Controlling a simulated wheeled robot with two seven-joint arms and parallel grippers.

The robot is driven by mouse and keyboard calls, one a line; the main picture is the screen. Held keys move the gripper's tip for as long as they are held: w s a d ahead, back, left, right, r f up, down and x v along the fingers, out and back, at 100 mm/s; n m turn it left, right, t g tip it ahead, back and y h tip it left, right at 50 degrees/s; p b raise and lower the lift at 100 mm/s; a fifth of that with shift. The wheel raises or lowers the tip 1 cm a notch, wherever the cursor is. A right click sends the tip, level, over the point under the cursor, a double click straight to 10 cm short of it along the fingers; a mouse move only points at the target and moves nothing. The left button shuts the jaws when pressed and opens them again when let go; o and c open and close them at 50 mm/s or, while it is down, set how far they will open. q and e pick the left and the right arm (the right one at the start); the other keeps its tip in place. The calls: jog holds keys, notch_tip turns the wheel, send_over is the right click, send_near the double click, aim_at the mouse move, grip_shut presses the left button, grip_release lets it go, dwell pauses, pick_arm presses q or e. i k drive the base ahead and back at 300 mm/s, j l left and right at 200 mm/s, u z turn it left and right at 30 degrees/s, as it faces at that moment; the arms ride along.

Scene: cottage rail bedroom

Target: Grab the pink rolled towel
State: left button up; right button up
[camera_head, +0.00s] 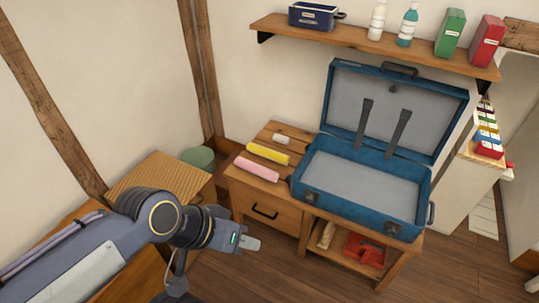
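The pink rolled towel (256,169) lies near the front left edge of the wooden cabinet top, left of the open blue suitcase. A yellow roll (268,154) lies just behind it. My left gripper (250,243) is in front of the cabinet's drawer, nearer to me than the pink towel and apart from it. Its fingers overlap in this view, so I cannot see whether there is a gap between them. Nothing shows held in it. My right gripper is not in view.
The blue suitcase (300,189) takes up the right of the cabinet top, its lid raised. A small white item (281,139) lies behind the yellow roll. A wall shelf (350,42) with bottles and boxes hangs above. A woven-top piece (155,178) stands left.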

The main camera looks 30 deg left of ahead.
aim_at(268, 174)
jog(key=i+j+u, duration=0.1)
jog(key=u, duration=1.7)
jog(key=i+l+u, duration=0.4)
jog(key=l+u, duration=0.25)
jog(key=i+l+u, duration=0.15)
jog(key=l+u, duration=0.15)
jog(key=i+l, duration=0.1)
jog(key=l, duration=0.3)
jog(key=i+l+u, duration=0.1)
jog(key=l, duration=0.25)
